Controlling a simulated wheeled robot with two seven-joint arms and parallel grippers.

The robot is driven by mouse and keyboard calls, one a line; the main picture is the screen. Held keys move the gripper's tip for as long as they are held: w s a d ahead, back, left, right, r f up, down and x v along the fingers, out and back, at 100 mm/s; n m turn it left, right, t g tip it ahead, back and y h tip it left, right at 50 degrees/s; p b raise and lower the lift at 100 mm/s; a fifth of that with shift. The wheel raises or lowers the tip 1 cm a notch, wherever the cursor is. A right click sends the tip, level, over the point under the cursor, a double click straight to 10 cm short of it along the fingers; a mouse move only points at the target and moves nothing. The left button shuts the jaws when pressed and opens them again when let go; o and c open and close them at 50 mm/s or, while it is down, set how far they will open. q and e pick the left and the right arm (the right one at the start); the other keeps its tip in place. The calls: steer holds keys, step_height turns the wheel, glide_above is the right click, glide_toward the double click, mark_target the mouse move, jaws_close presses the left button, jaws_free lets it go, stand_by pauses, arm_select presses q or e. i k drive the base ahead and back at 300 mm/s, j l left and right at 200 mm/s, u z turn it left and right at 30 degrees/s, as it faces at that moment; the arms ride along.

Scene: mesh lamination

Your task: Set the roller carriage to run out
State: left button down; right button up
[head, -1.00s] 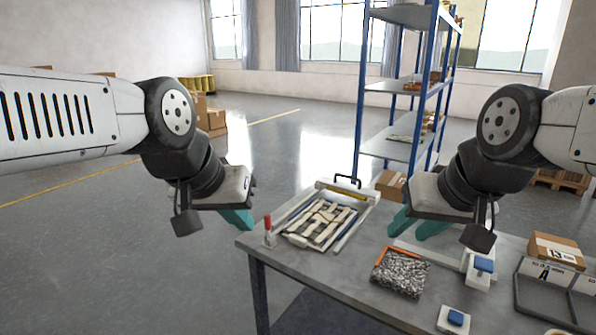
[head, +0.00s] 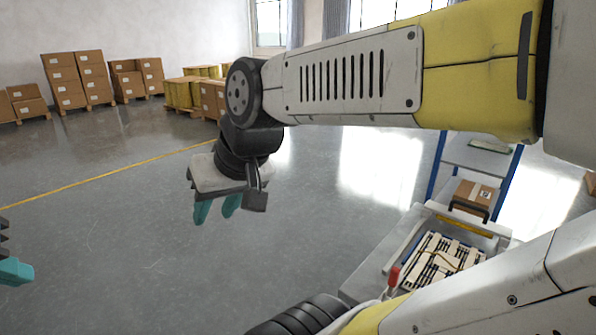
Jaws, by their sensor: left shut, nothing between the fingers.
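The roller carriage (head: 458,221) is a pale bar with a yellowish strip and a black arched handle (head: 470,209). It lies across the far end of the laminating bed (head: 397,250) at the lower right. Pale strips lie woven on the bed. A red-handled lever (head: 393,278) stands at the bed's near left corner. My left gripper (head: 14,270) is cut off by the left picture edge; one teal finger shows, and it is shut and empty. My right gripper (head: 217,209) hangs over the floor, well left of the bed, its two teal fingers apart with nothing between them.
Stacked boxes (head: 68,80) stand far off by the wall. The floor at left is clear.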

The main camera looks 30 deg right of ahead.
mark_target(482, 227)
steer(key=i+j, duration=0.1)
steer(key=i, duration=0.35)
steer(key=i+j+u, duration=0.15)
steer(key=i, duration=0.3)
steer(key=i+l+z, duration=0.1)
steer(key=i+z, duration=0.5)
steer(key=z, duration=0.15)
steer(key=i+z, duration=0.4)
steer(key=i+j+z, duration=0.1)
steer(key=z, duration=0.3)
steer(key=i+l+z, duration=0.15)
steer(key=z, duration=0.3)
steer(key=i+l+z, duration=0.1)
steer(key=i+z, duration=0.15)
steer(key=z, duration=0.2)
steer(key=i+z, duration=0.25)
steer(key=z, duration=0.25)
steer(key=i+j+z, duration=0.1)
steer(key=z, duration=0.35)
steer(key=i+j+z, duration=0.2)
steer(key=z, duration=0.25)
steer(key=i+z, duration=0.35)
steer(key=i+j+z, duration=0.15)
steer(key=i+z, duration=0.2)
